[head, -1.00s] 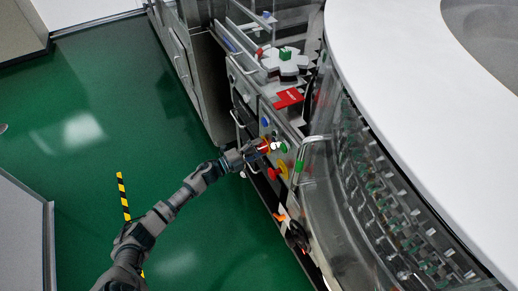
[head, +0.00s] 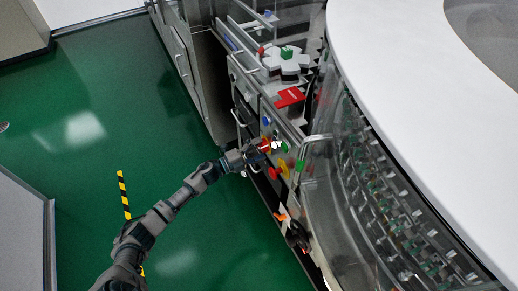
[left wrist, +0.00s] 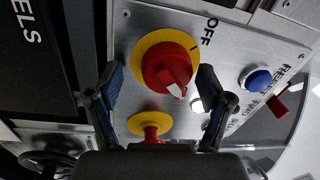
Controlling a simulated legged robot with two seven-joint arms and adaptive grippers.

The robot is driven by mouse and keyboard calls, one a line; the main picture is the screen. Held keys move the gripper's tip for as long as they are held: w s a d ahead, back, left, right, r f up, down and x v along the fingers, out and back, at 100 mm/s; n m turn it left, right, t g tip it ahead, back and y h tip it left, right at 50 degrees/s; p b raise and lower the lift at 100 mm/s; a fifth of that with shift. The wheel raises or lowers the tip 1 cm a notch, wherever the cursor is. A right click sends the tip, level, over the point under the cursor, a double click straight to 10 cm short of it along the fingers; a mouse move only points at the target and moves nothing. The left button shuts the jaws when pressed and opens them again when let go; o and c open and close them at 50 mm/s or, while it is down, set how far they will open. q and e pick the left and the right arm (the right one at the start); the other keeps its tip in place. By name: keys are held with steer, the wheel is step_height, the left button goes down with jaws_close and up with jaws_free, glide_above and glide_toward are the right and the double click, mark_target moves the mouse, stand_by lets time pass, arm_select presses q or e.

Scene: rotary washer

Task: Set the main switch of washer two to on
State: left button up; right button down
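The main switch, a red rotary knob (left wrist: 165,68) on a yellow round plate, sits on a grey metal panel in the left wrist view. The word OFF is printed above and to its right. A white mark on the knob faces the lower right of the picture. My left gripper (left wrist: 160,100) is open, with one finger to each side of the knob's lower part; I cannot tell whether they touch it. In the head view my left gripper (head: 262,153) is at the machine's panel, partly covering the knob. My right gripper is not in view.
A second red knob on a yellow disc (left wrist: 150,122) sits just below the switch. A blue button (left wrist: 257,79) and a red part (left wrist: 280,104) are to the right. The white curved machine top (head: 400,100) bounds the right side. Green floor (head: 110,90) is open at left.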

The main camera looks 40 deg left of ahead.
arm_select(q)
steer(key=shift+r, duration=0.1)
steer(key=v, duration=1.2)
steer(key=shift+f, duration=0.2)
